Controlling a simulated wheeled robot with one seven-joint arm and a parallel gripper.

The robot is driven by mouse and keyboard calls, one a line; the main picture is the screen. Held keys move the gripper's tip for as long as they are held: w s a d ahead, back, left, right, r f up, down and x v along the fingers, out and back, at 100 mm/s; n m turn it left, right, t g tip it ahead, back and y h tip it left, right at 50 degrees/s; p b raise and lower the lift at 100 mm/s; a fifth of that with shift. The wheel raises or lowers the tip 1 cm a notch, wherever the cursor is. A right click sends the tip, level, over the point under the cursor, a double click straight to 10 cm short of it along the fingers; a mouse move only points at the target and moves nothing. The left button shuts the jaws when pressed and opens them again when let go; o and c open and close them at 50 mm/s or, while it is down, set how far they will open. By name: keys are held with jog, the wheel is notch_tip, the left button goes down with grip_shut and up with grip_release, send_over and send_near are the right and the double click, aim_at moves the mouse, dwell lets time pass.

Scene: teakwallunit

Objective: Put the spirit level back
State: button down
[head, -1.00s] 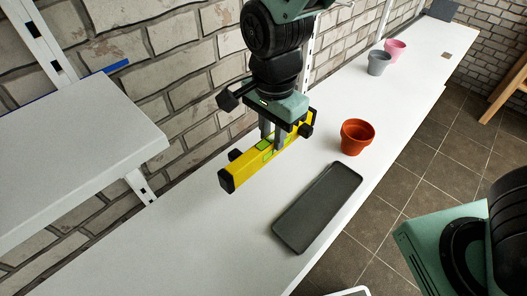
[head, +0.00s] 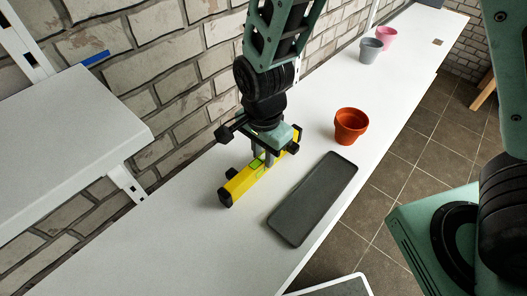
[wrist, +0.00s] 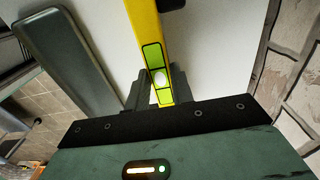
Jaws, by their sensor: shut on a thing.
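The yellow spirit level (head: 240,184) with black ends and a green vial is in my gripper (head: 262,157), which is shut on its middle. In the head view the level is low over the white shelf, just left of the dark grey tray and roughly along it. I cannot tell whether it touches the shelf. In the wrist view the level (wrist: 147,25) runs up from between the fingers (wrist: 158,92), with its vial facing the camera. The far part of the level is partly hidden by my gripper.
The empty dark grey tray (head: 312,200) lies on the white shelf (head: 190,250). An orange pot (head: 350,126) stands beyond it, with grey (head: 370,51) and pink (head: 386,38) pots farther back. A brick wall (head: 150,90) and a higher white shelf (head: 65,140) are at left.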

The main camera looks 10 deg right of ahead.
jog(key=shift+f, duration=0.1)
jog(key=c, duration=1.2)
grip_release()
notch_tip(320, 180, up, 12)
jog(key=p, duration=0.1)
jog(key=s+d+r+n, duration=0.2)
jog(key=s+n, duration=0.5)
jog(key=n, duration=0.2)
jog(key=s+d+r+n, duration=0.2)
jog(key=s+n, duration=0.5)
jog(key=n, duration=0.3)
jog(key=shift+d+y, duration=0.25)
jog(key=shift+y, duration=0.05)
